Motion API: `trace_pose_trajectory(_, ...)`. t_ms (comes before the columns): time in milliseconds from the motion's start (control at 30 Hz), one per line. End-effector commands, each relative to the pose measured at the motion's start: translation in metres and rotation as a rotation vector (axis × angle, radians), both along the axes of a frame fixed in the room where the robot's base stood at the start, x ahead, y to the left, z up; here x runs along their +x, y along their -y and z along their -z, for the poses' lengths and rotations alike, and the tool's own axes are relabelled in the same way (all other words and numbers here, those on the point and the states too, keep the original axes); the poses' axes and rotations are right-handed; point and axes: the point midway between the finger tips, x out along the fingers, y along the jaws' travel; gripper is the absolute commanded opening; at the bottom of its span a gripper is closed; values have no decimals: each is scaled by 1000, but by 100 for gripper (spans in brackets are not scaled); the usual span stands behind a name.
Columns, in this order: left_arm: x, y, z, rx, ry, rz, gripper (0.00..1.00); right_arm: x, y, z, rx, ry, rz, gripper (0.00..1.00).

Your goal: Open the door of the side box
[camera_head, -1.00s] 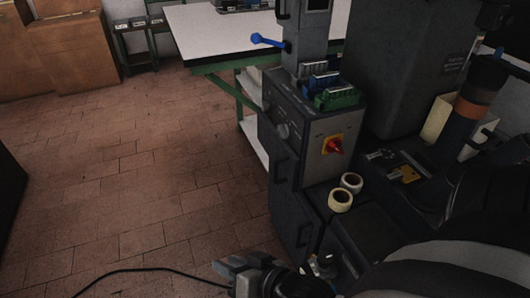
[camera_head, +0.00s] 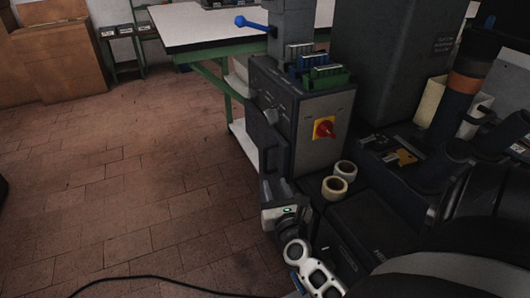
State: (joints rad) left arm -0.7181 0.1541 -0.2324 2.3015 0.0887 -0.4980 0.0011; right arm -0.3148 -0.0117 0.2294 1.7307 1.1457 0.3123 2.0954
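The side box (camera_head: 318,152) is a dark grey cabinet with a red and yellow rotary switch (camera_head: 324,128) on its front face. Its left face is dark and carries a dark upright handle (camera_head: 270,136). My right gripper (camera_head: 278,184) points up along the lower part of this left face, below that handle. Its dark fingers blend with the dark panel, so I cannot tell whether they are apart or touch anything. The lower part of the left face is hidden behind the gripper and wrist. I see no clear gap at a door edge. My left gripper is out of view.
Two tape rolls (camera_head: 338,180) lie on the dark ledge right of the box. Green and blue bins (camera_head: 322,76) sit on top. A white-topped table (camera_head: 205,25) stands behind. The tiled floor (camera_head: 130,190) at left is open, with a black cable (camera_head: 150,278) across it.

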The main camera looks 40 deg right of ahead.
Motion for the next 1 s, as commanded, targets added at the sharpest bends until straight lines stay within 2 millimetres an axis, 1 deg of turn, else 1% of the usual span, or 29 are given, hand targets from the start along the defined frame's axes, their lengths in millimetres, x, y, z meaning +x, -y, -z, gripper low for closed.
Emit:
trace_pose_trajectory(33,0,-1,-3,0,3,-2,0,11,6,-3,-1,3,0,29)
trace_pose_trajectory(300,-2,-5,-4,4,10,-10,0,62,34,-1,-4,0,-1,29)
trace_pose_trajectory(400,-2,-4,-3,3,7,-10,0,78,43,-1,-4,0,-2,29)
trace_pose_trajectory(500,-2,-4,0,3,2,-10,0,89,49,0,-4,-1,-3,29)
trace_pose_trajectory(700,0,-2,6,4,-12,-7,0,100,55,0,-4,-2,-3,29)
trace_pose_trajectory(967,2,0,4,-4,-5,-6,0,101,55,0,-4,-2,-3,29)
trace_pose_trajectory(1000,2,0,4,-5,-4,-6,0,101,55,0,-4,-2,-3,24)
